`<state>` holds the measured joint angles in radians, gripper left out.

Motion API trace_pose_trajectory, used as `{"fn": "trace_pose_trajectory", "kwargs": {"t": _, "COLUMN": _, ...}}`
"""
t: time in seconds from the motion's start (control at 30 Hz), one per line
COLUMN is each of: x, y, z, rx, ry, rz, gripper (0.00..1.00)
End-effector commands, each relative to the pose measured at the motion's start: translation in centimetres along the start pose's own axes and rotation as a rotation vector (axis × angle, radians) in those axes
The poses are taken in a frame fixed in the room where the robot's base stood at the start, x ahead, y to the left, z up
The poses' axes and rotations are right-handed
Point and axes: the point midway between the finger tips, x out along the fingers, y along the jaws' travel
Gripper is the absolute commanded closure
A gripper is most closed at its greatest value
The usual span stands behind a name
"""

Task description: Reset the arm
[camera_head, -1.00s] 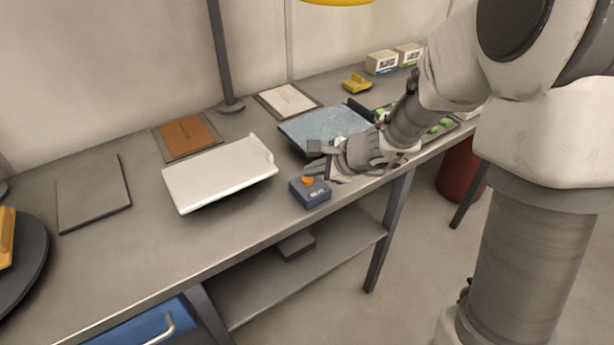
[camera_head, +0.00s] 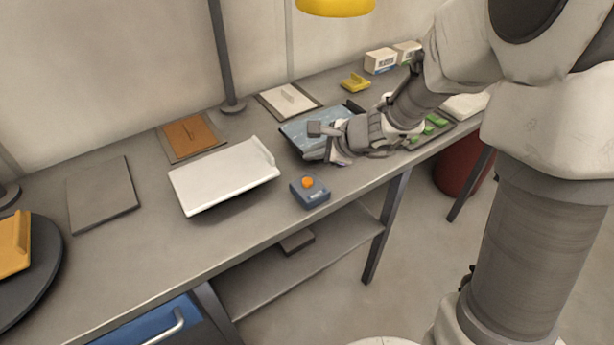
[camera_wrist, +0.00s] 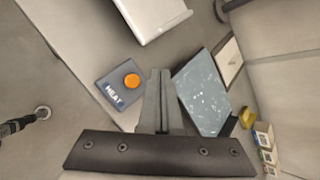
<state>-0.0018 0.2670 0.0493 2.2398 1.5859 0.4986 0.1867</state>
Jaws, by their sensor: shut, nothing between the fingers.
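My gripper (camera_head: 322,143) is over the front part of the bench, at the near edge of a speckled blue-grey panel (camera_head: 300,126). In the wrist view its two fingers (camera_wrist: 158,85) lie together with nothing between them. A dark blue box with an orange button (camera_head: 309,192) sits to the left of the gripper and apart from it. The wrist view shows this box, labelled HEAT (camera_wrist: 121,86), left of the fingers, and the speckled panel (camera_wrist: 203,92) right of them. My arm hides part of the panel in the head view.
A white tray (camera_head: 222,178) lies left of the button box. Behind are an orange-brown board (camera_head: 190,136), a framed pale board (camera_head: 287,100), a yellow block (camera_head: 355,81) and small boxes (camera_head: 381,61). A lamp post (camera_head: 223,60) stands at the back. A dark tray with green pieces (camera_head: 437,122) lies right.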

Motion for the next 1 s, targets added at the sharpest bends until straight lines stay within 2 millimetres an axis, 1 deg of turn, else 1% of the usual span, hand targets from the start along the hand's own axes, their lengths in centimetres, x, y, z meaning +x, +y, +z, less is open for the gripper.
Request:
{"fn": "trace_pose_trajectory", "kwargs": {"t": 0.27, "x": 0.0, "y": 0.0, "z": 0.0, "rx": -0.003, "ry": 0.000, "rz": 0.000, "gripper": 1.00}}
{"fn": "trace_pose_trajectory", "kwargs": {"t": 0.37, "x": -0.8, "y": 0.0, "z": 0.6, "rx": -0.045, "ry": -0.007, "rz": 0.002, "gripper": 1.00}}
{"fn": "trace_pose_trajectory", "kwargs": {"t": 0.43, "x": -2.0, "y": 0.0, "z": 1.5, "rx": -0.118, "ry": -0.017, "rz": 0.007, "gripper": 1.00}}
{"fn": "trace_pose_trajectory", "kwargs": {"t": 0.57, "x": -5.8, "y": 0.6, "z": 3.8, "rx": -0.341, "ry": -0.035, "rz": 0.027, "gripper": 1.00}}
{"fn": "trace_pose_trajectory", "kwargs": {"t": 0.6, "x": -7.1, "y": 0.9, "z": 4.4, "rx": -0.423, "ry": -0.039, "rz": 0.038, "gripper": 1.00}}
{"fn": "trace_pose_trajectory", "kwargs": {"t": 0.73, "x": -11.2, "y": 2.6, "z": 5.8, "rx": -0.680, "ry": -0.029, "rz": 0.082, "gripper": 1.00}}
{"fn": "trace_pose_trajectory", "kwargs": {"t": 0.87, "x": -15.2, "y": 4.7, "z": 6.2, "rx": -0.925, "ry": 0.007, "rz": 0.140, "gripper": 1.00}}
{"fn": "trace_pose_trajectory", "kwargs": {"t": 1.0, "x": -19.4, "y": 6.9, "z": 5.5, "rx": -1.171, "ry": 0.076, "rz": 0.221, "gripper": 1.00}}
